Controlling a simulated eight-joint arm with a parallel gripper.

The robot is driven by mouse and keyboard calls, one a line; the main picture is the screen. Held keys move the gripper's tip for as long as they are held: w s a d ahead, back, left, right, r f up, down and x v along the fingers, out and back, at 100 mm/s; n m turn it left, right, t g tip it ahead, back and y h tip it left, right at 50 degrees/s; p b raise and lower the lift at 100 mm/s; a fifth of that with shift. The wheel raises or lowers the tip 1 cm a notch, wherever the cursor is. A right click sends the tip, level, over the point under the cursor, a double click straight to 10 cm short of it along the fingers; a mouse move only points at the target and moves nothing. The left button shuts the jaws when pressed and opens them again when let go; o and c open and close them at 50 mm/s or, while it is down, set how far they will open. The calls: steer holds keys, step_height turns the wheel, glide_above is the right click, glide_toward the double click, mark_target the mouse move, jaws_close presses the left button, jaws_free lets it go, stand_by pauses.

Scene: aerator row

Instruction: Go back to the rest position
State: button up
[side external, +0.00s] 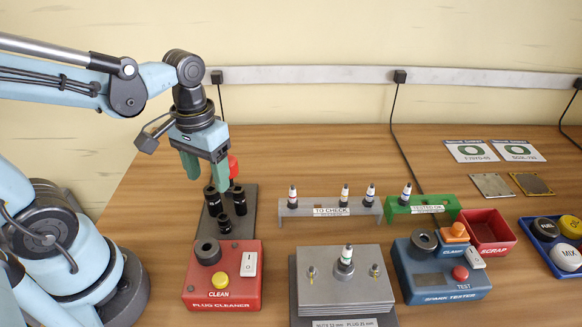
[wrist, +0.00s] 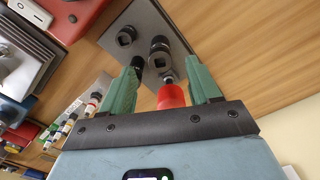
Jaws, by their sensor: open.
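My gripper (side external: 204,177) is open, with its green fingers pointing down above the dark grey plate (side external: 246,203) at the left of the bench. Black sockets (side external: 239,201) stand on that plate below and beside the fingers. A red-topped piece (side external: 233,167) shows just behind my gripper, partly hidden by it. In the wrist view, my gripper (wrist: 162,82) has its fingers spread, and the red piece (wrist: 171,97) shows between them in the picture; I cannot tell whether it touches a finger.
The red plug cleaner (side external: 222,290) stands in front of the plate. A metal block (side external: 345,275) with one plug, the TO CHECK rack (side external: 330,210), the green TESTED OK rack (side external: 422,210), the blue spark tester (side external: 440,275) and the red scrap bin (side external: 487,230) lie rightward. Above the bench is free.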

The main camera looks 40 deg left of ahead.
steer(key=shift+r, duration=0.7)
steer(key=shift+w+d+r+m+t, duration=0.2)
steer(key=shift+w+m+t, duration=0.25)
steer(key=shift+t, duration=0.45)
steer(key=w+t, duration=0.1)
steer(key=r+m+t, duration=0.1)
steer(key=t, duration=0.1)
steer(key=w+r+m+t, duration=0.1)
steer(key=shift+w+d+t, duration=0.25)
steer(key=shift+w+t, duration=0.05)
steer(key=shift+w, duration=0.05)
